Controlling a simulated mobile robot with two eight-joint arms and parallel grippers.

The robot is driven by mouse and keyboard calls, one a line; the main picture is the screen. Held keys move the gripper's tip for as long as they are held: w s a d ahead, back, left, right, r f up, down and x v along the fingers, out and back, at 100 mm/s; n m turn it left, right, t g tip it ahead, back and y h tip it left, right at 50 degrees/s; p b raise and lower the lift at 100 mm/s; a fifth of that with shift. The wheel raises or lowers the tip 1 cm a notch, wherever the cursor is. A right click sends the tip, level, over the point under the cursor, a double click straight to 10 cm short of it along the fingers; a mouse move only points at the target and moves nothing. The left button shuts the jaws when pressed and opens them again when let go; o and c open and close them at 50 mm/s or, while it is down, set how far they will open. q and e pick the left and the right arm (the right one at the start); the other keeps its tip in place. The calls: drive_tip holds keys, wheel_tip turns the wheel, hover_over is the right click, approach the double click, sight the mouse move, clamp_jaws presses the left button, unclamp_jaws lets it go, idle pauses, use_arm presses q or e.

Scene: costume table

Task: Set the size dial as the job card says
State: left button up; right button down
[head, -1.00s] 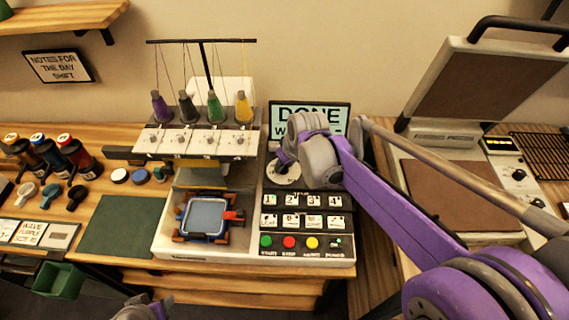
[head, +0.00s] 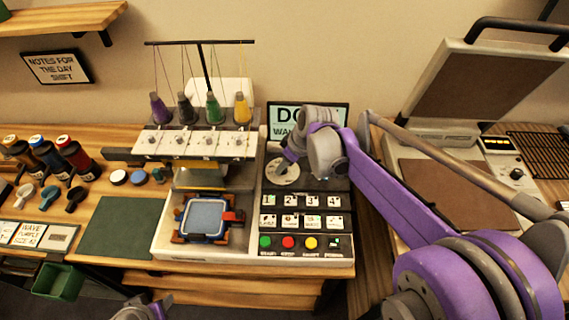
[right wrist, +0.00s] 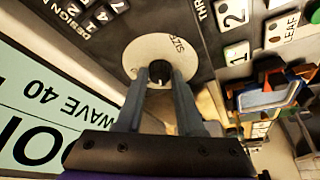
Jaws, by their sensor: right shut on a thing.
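The size dial (head: 284,174) is a pale disc with a dark knob on the embroidery machine's black panel. In the right wrist view the dial (right wrist: 143,50) carries the word SIZE, and its dark knob (right wrist: 159,72) sits between my fingertips. My right gripper (right wrist: 160,78) is shut on this knob; its arm also shows in the head view. The dial's marks and setting are too small to read. The job card (head: 28,233) lies at the far left and seems to read WAVE, PURPLE and a size. My left gripper (head: 142,306) shows only partly at the bottom edge.
The machine's screen (head: 284,118) stands behind the dial, partly hidden by my arm; the right wrist view shows WAVE 40 on it. Numbered buttons (head: 312,201) and coloured buttons (head: 288,242) lie in front of the dial. A heat press (head: 450,190) stands to the right.

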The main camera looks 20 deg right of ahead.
drive_tip(key=c, duration=0.5)
unclamp_jaws()
drive_tip(key=shift+c, duration=0.2)
drive_tip(key=v, duration=1)
drive_tip(key=shift+s+r+p, duration=0.15)
drive_tip(key=shift+r+p, duration=0.25)
drive_tip(key=shift+p, duration=0.05)
drive_tip(key=s+a+f+m, duration=0.2)
drive_tip(key=s+f, duration=0.1)
drive_tip(key=s, duration=0.2)
drive_tip(key=s+a+f+m+t+h, duration=0.1)
drive_tip(key=s+a+f+m, duration=0.1)
drive_tip(key=s+f, duration=0.2)
drive_tip(key=s+a+f+m+h+p, duration=0.1)
drive_tip(key=s+f, duration=0.3)
drive_tip(key=s, duration=0.4)
drive_tip(key=shift+s+a+m, duration=0.2)
drive_tip(key=shift+a+m, duration=0.2)
drive_tip(key=shift+a, duration=0.2)
